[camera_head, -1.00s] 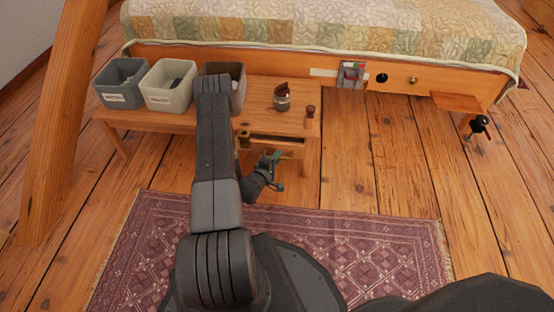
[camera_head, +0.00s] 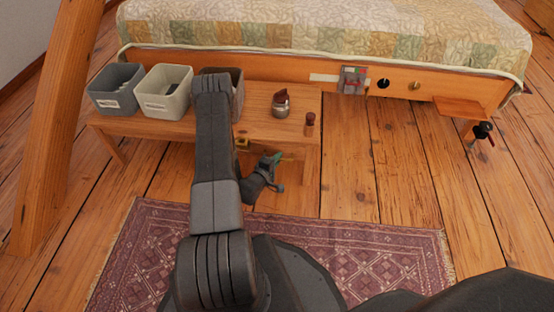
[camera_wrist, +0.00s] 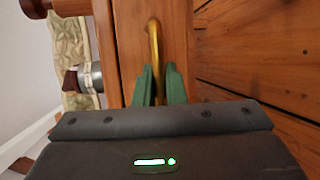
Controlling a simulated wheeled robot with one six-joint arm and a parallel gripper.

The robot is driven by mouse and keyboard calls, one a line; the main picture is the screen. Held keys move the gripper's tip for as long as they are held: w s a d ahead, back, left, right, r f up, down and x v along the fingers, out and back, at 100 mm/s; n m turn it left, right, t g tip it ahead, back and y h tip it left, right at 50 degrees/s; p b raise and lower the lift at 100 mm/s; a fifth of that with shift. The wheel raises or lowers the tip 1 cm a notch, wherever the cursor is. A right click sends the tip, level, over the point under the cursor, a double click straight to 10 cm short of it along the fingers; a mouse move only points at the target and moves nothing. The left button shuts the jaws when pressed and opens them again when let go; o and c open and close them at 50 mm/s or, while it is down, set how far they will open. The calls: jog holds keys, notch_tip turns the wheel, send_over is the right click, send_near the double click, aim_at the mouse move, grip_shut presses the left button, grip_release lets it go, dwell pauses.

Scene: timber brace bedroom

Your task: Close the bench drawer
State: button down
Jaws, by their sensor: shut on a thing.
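The wooden bench (camera_head: 180,127) stands in front of the bed. Its drawer front (camera_wrist: 130,40) fills the middle of the wrist view, turned on its side, with a brass handle (camera_wrist: 154,40) on it. My gripper (camera_wrist: 159,80) has its green fingertips on both sides of the handle and is shut on it. In the head view my gripper (camera_head: 271,160) is at the bench's front, below its top. No dark drawer opening shows there now. My arm and gripper hide part of the front, so I cannot tell whether the drawer is fully flush.
On the bench stand a dark grey bin (camera_head: 117,92), a pale bin (camera_head: 163,95), a brown bin (camera_head: 237,88), a jar (camera_head: 281,106) and a small brown peg (camera_head: 310,120). A patterned rug (camera_head: 380,255) lies in front. A timber brace (camera_head: 50,150) rises at left.

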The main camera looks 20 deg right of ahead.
jog(key=c, duration=1.8)
grip_release()
jog(key=shift+w, duration=0.25)
jog(key=shift+o, duration=0.2)
jog(key=shift+s+r, duration=0.1)
jog(key=p+v, duration=0.3)
jog(key=v, duration=1)
jog(key=shift+s+a+p, duration=0.25)
jog(key=shift+s+p, duration=0.05)
jog(key=shift+s, duration=0.05)
